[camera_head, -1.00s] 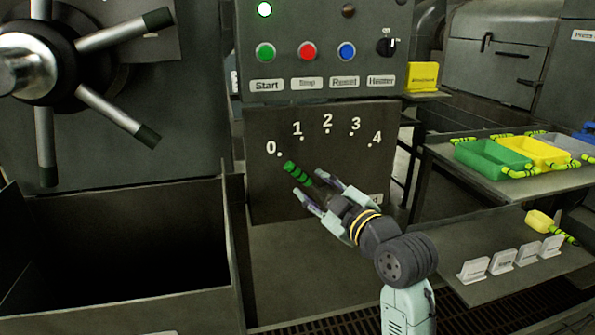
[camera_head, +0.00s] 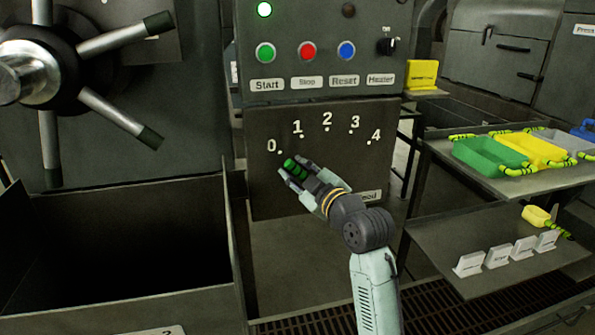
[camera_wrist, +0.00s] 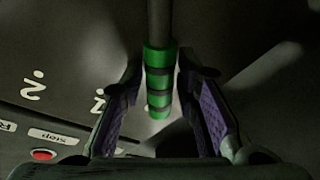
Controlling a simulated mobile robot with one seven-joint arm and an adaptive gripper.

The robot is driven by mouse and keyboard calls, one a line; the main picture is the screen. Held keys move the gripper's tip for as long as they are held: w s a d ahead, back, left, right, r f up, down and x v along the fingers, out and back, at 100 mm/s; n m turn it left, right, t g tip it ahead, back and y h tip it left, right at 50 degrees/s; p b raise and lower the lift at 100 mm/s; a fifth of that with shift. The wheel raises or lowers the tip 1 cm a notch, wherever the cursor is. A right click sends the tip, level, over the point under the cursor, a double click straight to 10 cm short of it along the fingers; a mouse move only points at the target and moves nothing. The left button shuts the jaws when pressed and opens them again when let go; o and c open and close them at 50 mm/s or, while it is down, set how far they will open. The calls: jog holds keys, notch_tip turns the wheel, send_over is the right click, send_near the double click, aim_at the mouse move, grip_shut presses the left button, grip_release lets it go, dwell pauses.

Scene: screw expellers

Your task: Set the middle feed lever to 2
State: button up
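The feed lever has a green grip with dark bands (camera_head: 289,164). It lies by the 0 mark on a grey panel (camera_head: 350,160) with a dial numbered 0 to 4. The 2 (camera_head: 327,119) is at the top of the arc. My gripper (camera_head: 291,170) is open, with its fingers on either side of the grip. In the wrist view, the green grip (camera_wrist: 159,85) and grey rod stand between the two fingers (camera_wrist: 160,98), with gaps on both sides. The lever's pivot end is hidden by my gripper in the head view.
Above the dial is a control box with green, red and blue buttons (camera_head: 307,51) and a heater switch (camera_head: 386,45). A large spoked handwheel (camera_head: 40,68) and an open bin (camera_head: 120,325) are at left. Shelves with green and yellow trays (camera_head: 490,152) are at right.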

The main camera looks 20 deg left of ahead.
aim_at(323, 145)
grip_shut()
dwell(0.4)
jog(key=d+r+m, duration=0.1)
jog(key=w+d+r+m+b, duration=0.1)
jog(key=m, duration=0.1)
jog(key=shift+w+d+m+t+y, duration=0.25)
jog(key=shift+w+m+t+y, duration=0.05)
jog(key=shift+t, duration=0.1)
jog(key=d+m, duration=0.1)
jog(key=w+m, duration=0.1)
jog(key=shift+w+d+r+m+t, duration=0.15)
jog(key=shift+d+r+m+t, duration=0.15)
jog(key=shift+d+r+t, duration=0.1)
jog(key=shift+w+d+r+m+t+b, duration=0.1)
jog(key=shift+w+d+m+t+b, duration=0.25)
jog(key=shift+d+m, duration=0.35)
jog(key=shift+w+d+r+m+t+b, duration=0.15)
jog(key=shift+w+d+m, duration=0.3)
jog(key=shift+m, duration=0.45)
jog(key=shift+o, duration=1.6)
grip_release()
